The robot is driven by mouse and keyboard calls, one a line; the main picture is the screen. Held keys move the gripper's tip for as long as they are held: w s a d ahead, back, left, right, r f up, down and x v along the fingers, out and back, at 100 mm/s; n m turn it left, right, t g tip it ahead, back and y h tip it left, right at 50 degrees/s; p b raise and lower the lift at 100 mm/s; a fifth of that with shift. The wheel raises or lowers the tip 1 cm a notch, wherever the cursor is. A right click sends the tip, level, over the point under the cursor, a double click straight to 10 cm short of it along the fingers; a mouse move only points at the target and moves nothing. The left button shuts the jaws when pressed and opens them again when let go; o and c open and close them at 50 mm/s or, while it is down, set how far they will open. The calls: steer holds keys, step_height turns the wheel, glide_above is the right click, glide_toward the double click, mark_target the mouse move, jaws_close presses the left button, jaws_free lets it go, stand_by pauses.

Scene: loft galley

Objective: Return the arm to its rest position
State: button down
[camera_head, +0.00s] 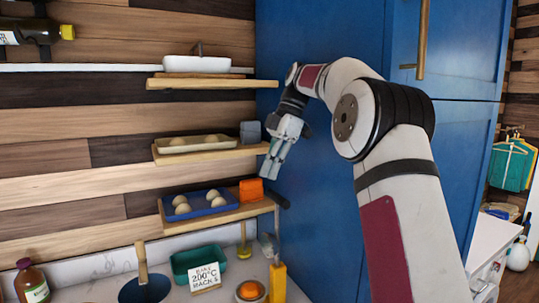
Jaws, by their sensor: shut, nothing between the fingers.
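My arm (392,190) reaches up from the lower right and bends over to the left at the top. My gripper (275,160) hangs at its end with the fingers pointing down. It is shut and empty. It is near the right ends of the wooden shelves, in front of the blue cabinet side. I cannot tell whether it touches a shelf.
The middle shelf (210,153) holds a tray (197,144) and a grey block (250,132). The lower shelf (225,216) holds a blue egg tray (200,204) and an orange box (251,190). The blue cabinet (322,215) stands behind my arm. The counter below is crowded.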

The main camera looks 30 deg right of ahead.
steer(key=shift+r, duration=2.35)
